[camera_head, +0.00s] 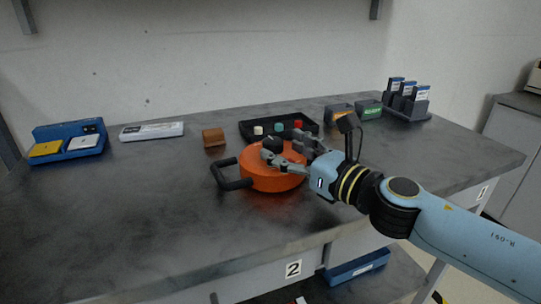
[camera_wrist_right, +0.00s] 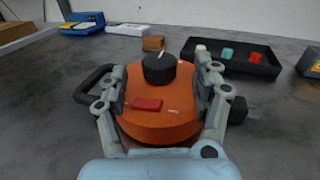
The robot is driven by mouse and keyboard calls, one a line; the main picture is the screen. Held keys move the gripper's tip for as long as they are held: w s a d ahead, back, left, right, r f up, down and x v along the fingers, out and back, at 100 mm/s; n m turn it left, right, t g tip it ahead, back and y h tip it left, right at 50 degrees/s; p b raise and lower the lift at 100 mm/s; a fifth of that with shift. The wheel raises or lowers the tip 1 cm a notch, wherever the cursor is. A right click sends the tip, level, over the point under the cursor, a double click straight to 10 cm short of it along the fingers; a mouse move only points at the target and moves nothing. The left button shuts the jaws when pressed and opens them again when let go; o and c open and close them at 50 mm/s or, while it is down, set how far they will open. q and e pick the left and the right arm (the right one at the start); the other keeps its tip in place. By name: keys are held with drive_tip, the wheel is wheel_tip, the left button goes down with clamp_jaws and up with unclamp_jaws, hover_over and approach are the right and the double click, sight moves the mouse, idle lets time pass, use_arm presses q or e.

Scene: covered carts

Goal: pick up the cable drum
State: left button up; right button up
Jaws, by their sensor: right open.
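The cable drum (camera_head: 262,180) is orange and round and sits on the grey tabletop. It has a black handle on its left side and a black knob on top. It also shows in the right wrist view (camera_wrist_right: 152,128), with a red patch on its top face. My right gripper (camera_head: 286,150) is open over the drum. In the right wrist view its fingers (camera_wrist_right: 162,80) stand to the left and right of the black knob (camera_wrist_right: 160,68), with gaps between. I cannot tell whether the fingers touch the drum's top. My left gripper is not in view.
A black tray (camera_head: 254,137) with small coloured pieces stands behind the drum, near a brown block (camera_head: 214,138). A blue holder (camera_head: 68,153) and a white box (camera_head: 152,131) lie at the left. Dark upright units (camera_head: 408,108) stand at the back right. The front-left tabletop is clear.

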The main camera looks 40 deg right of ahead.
drive_tip(key=w, duration=0.1)
drive_tip(key=w+p, duration=0.1)
drive_tip(key=w, duration=0.2)
drive_tip(key=shift+a, duration=0.3)
drive_tip(key=c, duration=0.4)
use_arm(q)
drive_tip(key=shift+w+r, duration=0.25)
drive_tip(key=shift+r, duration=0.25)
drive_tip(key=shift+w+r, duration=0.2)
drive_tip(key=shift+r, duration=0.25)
use_arm(e)
clamp_jaws()
drive_tip(key=shift+r, duration=0.1)
